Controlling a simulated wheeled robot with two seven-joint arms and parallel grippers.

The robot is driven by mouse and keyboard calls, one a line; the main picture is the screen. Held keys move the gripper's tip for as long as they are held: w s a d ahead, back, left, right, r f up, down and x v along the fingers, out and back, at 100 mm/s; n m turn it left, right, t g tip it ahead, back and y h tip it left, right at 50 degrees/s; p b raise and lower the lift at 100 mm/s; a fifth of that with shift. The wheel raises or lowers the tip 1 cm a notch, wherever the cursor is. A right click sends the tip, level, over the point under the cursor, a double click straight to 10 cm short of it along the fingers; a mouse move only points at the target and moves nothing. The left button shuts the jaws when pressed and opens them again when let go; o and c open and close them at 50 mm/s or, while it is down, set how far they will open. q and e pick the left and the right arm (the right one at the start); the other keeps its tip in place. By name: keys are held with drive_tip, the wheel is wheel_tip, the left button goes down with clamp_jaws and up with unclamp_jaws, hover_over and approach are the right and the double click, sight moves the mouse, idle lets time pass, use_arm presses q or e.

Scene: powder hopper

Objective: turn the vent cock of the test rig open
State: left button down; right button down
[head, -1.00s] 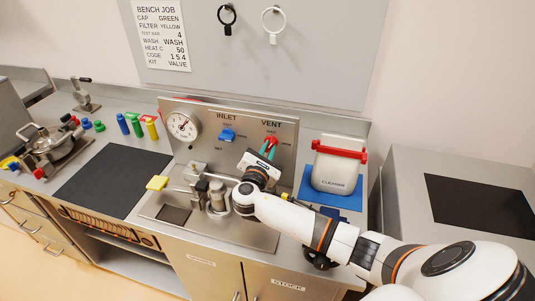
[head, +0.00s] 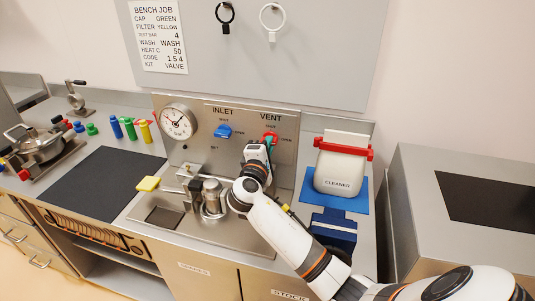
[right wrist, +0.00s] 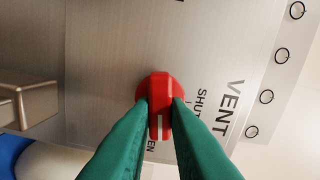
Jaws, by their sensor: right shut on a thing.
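The vent cock (head: 270,136) is a red handle under the VENT label on the upright steel panel of the test rig (head: 225,165). My right gripper (head: 268,142) is at the cock. In the right wrist view its green fingers (right wrist: 160,108) are shut on the red handle (right wrist: 159,86), one on each side. A white line on the handle points down in that view, toward the side of the partly hidden OPEN label. The SHUT label is to the right of the handle there. My left gripper is not in view.
The blue inlet cock (head: 222,131) and a dial gauge (head: 178,122) are left of the vent cock. A white cleaner container (head: 341,172) with a red clamp stands to the right on a blue mat. Metal fittings (head: 212,196) stand below my right wrist.

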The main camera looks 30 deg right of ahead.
drive_tip(key=shift+f+m+b, duration=0.2)
drive_tip(key=shift+m+b, duration=0.55)
drive_tip(key=shift+m, duration=0.25)
drive_tip(key=c, duration=1.4)
unclamp_jaws()
drive_tip(key=shift+r, duration=0.1)
drive_tip(key=b+v, duration=0.2)
drive_tip(key=v, duration=0.9)
drive_tip(key=shift+b, duration=0.3)
drive_tip(key=shift+s+a, duration=0.35)
drive_tip(key=shift+s, duration=0.1)
